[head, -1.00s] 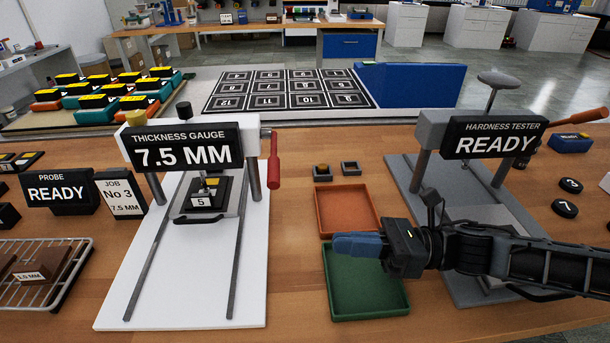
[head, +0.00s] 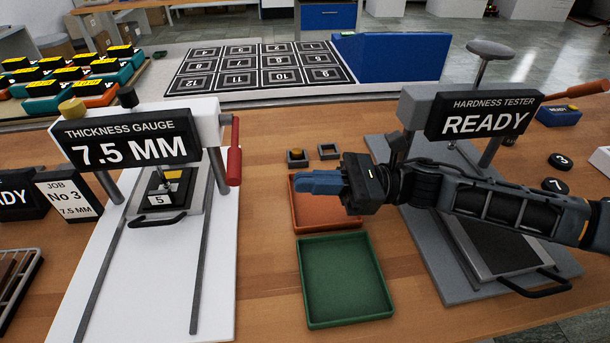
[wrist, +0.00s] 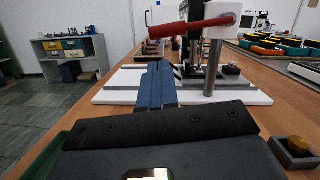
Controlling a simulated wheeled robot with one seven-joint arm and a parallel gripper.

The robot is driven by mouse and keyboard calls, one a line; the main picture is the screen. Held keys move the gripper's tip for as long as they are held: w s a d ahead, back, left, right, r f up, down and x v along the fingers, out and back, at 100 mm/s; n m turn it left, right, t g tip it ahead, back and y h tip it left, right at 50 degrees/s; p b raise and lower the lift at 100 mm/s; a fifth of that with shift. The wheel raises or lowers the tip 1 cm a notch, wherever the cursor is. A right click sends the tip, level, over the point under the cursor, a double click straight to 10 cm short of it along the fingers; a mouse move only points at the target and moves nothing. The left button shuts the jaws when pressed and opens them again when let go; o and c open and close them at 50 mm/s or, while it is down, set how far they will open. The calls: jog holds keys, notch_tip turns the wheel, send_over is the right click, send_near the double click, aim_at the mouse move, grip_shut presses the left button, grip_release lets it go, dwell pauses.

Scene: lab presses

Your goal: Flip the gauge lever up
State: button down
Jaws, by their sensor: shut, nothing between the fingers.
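The thickness gauge (head: 135,147) stands at the left in the head view and reads 7.5 MM. In the wrist view the red lever (wrist: 193,27) crosses above and ahead of the fingers. The fingers (wrist: 156,88) also show in the wrist view.
The orange tray (head: 345,218) and green tray (head: 345,280) lie between the gauge and the hardness tester (head: 485,118), which reads READY. A numbered pad board (head: 262,68) and blue block (head: 390,57) stand farther back.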

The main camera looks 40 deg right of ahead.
aim_at(235, 150)
jog(key=p+x, duration=0.2)
jog(key=x, duration=0.6)
jog(key=shift+r, duration=0.1)
